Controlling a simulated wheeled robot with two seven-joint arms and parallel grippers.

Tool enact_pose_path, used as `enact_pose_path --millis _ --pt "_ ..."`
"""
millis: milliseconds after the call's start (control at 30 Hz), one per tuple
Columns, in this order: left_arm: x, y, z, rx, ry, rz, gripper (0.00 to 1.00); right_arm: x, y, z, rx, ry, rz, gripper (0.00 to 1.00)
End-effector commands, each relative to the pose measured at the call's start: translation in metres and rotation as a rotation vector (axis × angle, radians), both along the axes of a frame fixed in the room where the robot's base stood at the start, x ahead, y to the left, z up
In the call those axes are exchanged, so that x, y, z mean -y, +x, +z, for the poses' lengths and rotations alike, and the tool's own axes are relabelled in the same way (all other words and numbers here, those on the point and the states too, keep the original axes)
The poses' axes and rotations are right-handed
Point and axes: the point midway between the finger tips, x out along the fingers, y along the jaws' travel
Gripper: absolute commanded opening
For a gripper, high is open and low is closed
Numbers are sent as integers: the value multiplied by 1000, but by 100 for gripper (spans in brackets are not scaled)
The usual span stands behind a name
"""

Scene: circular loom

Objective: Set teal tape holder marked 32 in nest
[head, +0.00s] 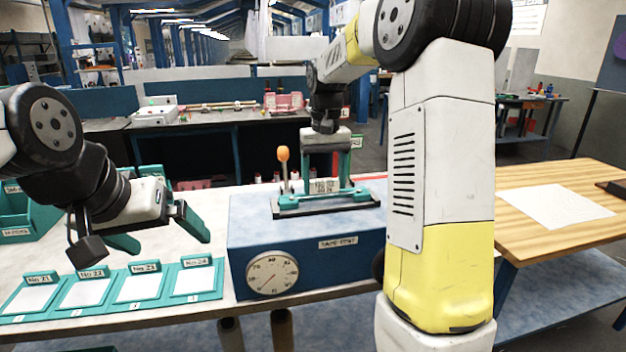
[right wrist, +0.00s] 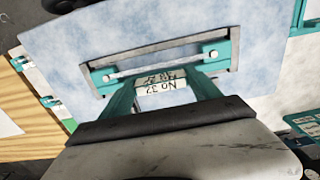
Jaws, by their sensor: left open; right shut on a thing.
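The teal tape holder marked No 32 (head: 324,186) is upright over the top of the blue tape test box (head: 350,255). Its label (right wrist: 160,84) shows upside down in the right wrist view. My right gripper (head: 327,178) comes down from above, its teal fingers shut on the holder. A dark-edged rectangular nest (right wrist: 150,54) on the box top surrounds a pale rod with teal end blocks, close under the holder. I cannot tell whether the holder is fully seated. My left gripper (head: 158,234) is open and empty, left of the box.
Teal trays with white cards, numbered 21 to 24 (head: 140,287), lie in front of my left gripper. An orange-knobbed lever (head: 283,156) stands beside the nest. A dial (head: 272,273) is on the box front. A wooden table (head: 530,235) stands at right.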

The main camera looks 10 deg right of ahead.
Motion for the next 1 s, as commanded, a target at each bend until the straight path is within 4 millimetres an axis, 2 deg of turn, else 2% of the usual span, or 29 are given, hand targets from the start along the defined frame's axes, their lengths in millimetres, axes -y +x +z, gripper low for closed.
enact_pose_path --millis 367,400,500,833,1000 --pt "0 0 0 0 0 0 97 0 0 -10 -2 0 0 0" --pt "0 0 0 0 0 0 97 0 0 -10 -1 0 0 78" --pt "0 0 0 0 0 0 97 0 0 -9 -1 0 0 97" --pt "0 0 0 0 0 0 97 0 0 -7 0 0 0 97" --pt "0 0 0 0 0 0 97 0 1 13 4 0 0 97"
